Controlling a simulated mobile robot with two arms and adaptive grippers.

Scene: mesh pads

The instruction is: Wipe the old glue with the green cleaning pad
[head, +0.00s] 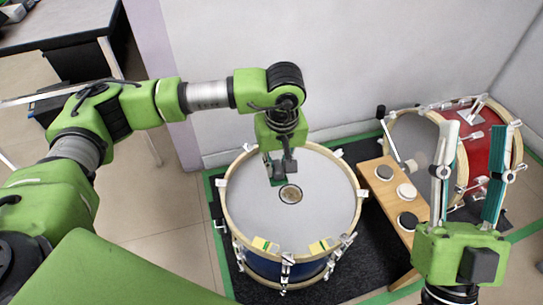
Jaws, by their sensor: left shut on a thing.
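A large drum (245,212) stands upright on its shell, its pale grey head facing up. A round brown ring-shaped patch (290,195), which looks like the old glue, is near the middle of the head. My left gripper (280,178) points down just behind and left of this patch, its fingers shut. A dark green edge at its fingertips looks like the green cleaning pad (278,183), mostly hidden by the fingers. I cannot tell whether it touches the head. My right gripper (477,130) is open and empty, raised at the right.
A wooden bench (376,187) with several round pads stands to the right. A red drum (490,135) lies behind it. A wall rises behind; a dark table (60,25) is far left.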

